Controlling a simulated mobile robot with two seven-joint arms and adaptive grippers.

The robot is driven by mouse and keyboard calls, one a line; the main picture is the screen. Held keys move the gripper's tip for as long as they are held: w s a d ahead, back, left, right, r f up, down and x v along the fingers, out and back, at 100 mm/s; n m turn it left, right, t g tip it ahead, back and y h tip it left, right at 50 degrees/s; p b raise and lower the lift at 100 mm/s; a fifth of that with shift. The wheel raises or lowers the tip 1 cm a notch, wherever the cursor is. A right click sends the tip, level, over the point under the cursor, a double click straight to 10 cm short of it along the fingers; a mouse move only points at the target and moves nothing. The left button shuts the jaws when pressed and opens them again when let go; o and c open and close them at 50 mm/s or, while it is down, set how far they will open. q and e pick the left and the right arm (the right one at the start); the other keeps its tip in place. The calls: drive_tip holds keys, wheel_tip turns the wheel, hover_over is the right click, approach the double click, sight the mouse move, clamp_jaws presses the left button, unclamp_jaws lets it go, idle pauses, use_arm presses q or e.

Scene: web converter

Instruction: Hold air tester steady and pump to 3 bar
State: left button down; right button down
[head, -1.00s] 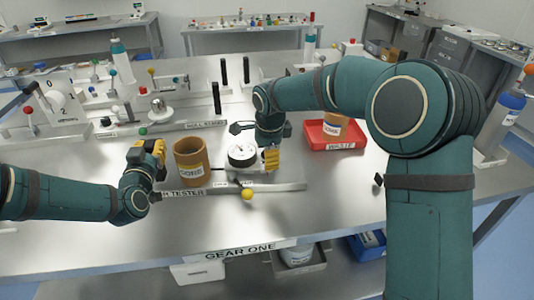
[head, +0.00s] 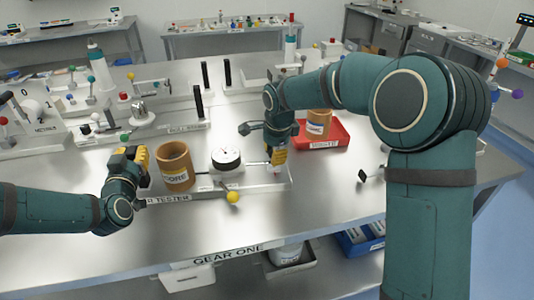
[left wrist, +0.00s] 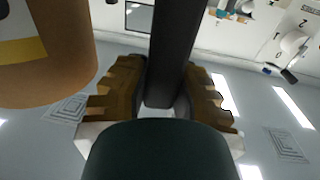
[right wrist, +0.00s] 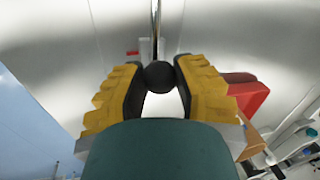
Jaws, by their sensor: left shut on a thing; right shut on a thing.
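The air tester stands on the table, with a long labelled base (head: 258,191), a white round gauge (head: 226,159) and a yellow ball (head: 232,197) on a short stem. The gauge reading is too small to tell. My left gripper (head: 138,157) is at the tester's left end, shut on a dark bar (left wrist: 172,50) that stands between its fingers in the left wrist view. My right gripper (head: 279,155) is at the tester's right end. In the right wrist view it is shut on a round black knob (right wrist: 159,76) on a thin metal rod.
A brown cup labelled CORE (head: 175,166) stands close to my left gripper, behind the base. A red tray (head: 335,138) holding another brown cup (head: 318,124) lies right of my right gripper. Levers and dark posts (head: 198,103) stand behind.

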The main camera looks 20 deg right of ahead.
drive_tip(key=shift+d+f, duration=0.1)
drive_tip(key=shift+d, duration=0.05)
drive_tip(key=c, duration=0.6)
unclamp_jaws()
drive_tip(key=shift+c, duration=0.2)
wheel_tip(320, 180, up, 12)
drive_tip(key=s, duration=0.2)
drive_tip(key=shift+s, duration=0.25)
